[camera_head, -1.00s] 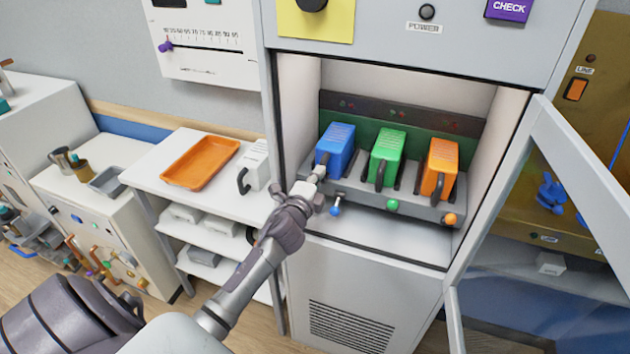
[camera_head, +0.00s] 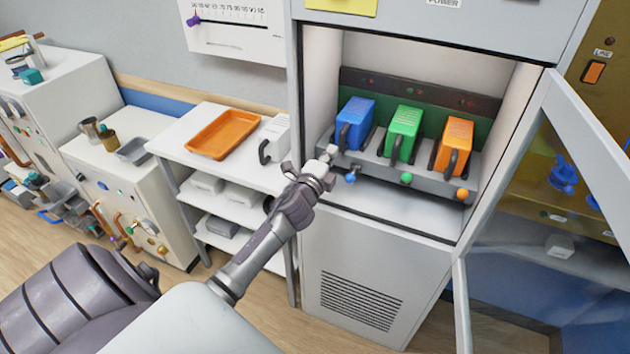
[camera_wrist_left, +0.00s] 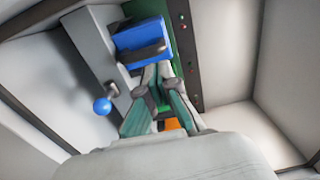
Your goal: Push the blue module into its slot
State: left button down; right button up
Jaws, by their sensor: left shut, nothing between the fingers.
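The blue module (camera_head: 356,118) stands at the left of the row in the open cabinet bay, its dark handle facing out. It also shows at the top of the left wrist view (camera_wrist_left: 138,38). My left gripper (camera_head: 329,153) is shut and empty, just in front and to the left of the blue module's lower front. In the left wrist view its fingertips (camera_wrist_left: 157,70) are close to the module's handle; I cannot tell if they touch. The slot behind the module is hidden. My right gripper is not in view.
Green (camera_head: 404,129) and orange (camera_head: 455,140) modules stand to the right. A blue knob (camera_head: 350,178) sits on the grey rack's front below the blue module. The glass door (camera_head: 545,205) is open at right. A side table with an orange tray (camera_head: 224,133) stands left.

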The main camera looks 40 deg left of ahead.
pick_arm(q)
jog(key=b+v, duration=0.2)
jog(key=v, duration=0.6)
jog(key=s+d+f+n+g+h, duration=0.1)
jog(key=s+f+n+g, duration=0.2)
jog(key=f, duration=1)
jog(key=s+d+f+n+g+b, duration=0.1)
jog(key=s+d+f+g, duration=0.3)
jog(key=f, duration=0.8)
jog(key=s+a+f+n+g+h, duration=0.15)
jog(key=s+f, duration=0.35)
jog(key=f, duration=0.8)
jog(key=s+d+f+n+g, duration=0.2)
jog(key=s+f, duration=0.5)
jog(key=s, duration=0.4)
jog(key=s+d+f+n+g+h, duration=0.1)
jog(key=s+d+f+n+g, duration=0.2)
jog(key=s+f, duration=0.3)
jog(key=s+d+f+n+g+b, duration=0.1)
jog(key=s+d+f, duration=0.4)
jog(key=s, duration=1.2)
notch_tip(320, 180, down, 3)
jog(key=shift+r+n+g, duration=0.15)
jog(key=shift+n+g, duration=0.6)
jog(key=shift+g, duration=0.4)
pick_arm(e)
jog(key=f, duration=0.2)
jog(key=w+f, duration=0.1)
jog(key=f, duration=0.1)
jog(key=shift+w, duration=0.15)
